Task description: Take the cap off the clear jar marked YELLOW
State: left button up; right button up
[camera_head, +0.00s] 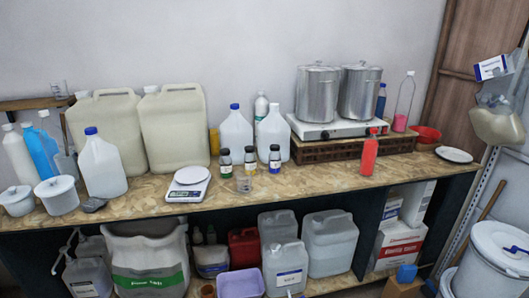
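Three small jars with dark caps stand in a row on the worktop near its middle: a left jar (225,163), a middle jar (250,161) and a right jar (274,159). The left label looks greenish, the middle one yellowish and the right one bluish. The lettering is too small to read, so I cannot confirm which is marked YELLOW; the middle one fits best by colour. All three are upright with their caps on. Neither of my grippers is in view.
A small clear beaker (244,184) stands in front of the jars. White bottles (236,132) stand close behind. A red bottle (369,153) stands right, with fairly clear worktop (320,178) between.

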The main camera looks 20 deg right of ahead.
aim_at(250, 159)
jog(key=i+l, duration=0.3)
jog(key=i, duration=0.15)
jog(key=i+l+z, duration=0.1)
jog(key=i+l, duration=0.5)
jog(key=i, duration=0.25)
